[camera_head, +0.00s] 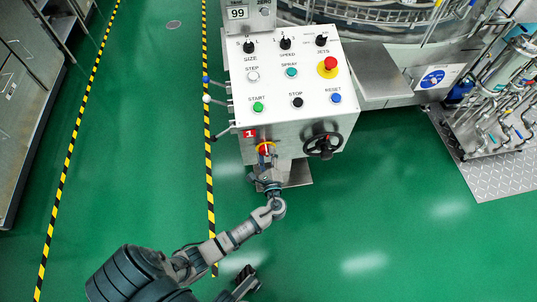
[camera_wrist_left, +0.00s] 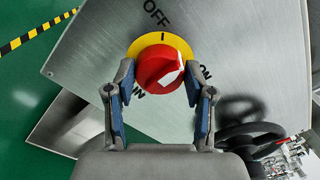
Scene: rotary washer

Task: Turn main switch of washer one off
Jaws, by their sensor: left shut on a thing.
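The main switch is a red knob on a yellow ring (camera_wrist_left: 145,46), seen in the left wrist view. Its red knob (camera_wrist_left: 152,66) has a white mark on the side toward the right-hand "ON" label. "OFF" is printed above the ring. In the head view the switch (camera_head: 265,148) is on the front of the washer's control box, beside a red "1" label (camera_head: 249,134). My left gripper (camera_wrist_left: 162,100) is shut on the red knob, its blue-padded fingers on either side. It also shows in the head view (camera_head: 266,172), partly hiding the switch.
A black handwheel (camera_head: 323,145) is just right of the switch, and levers (camera_head: 221,132) stick out left. Buttons and knobs cover the panel top (camera_head: 320,75). Green floor is clear at lower right.

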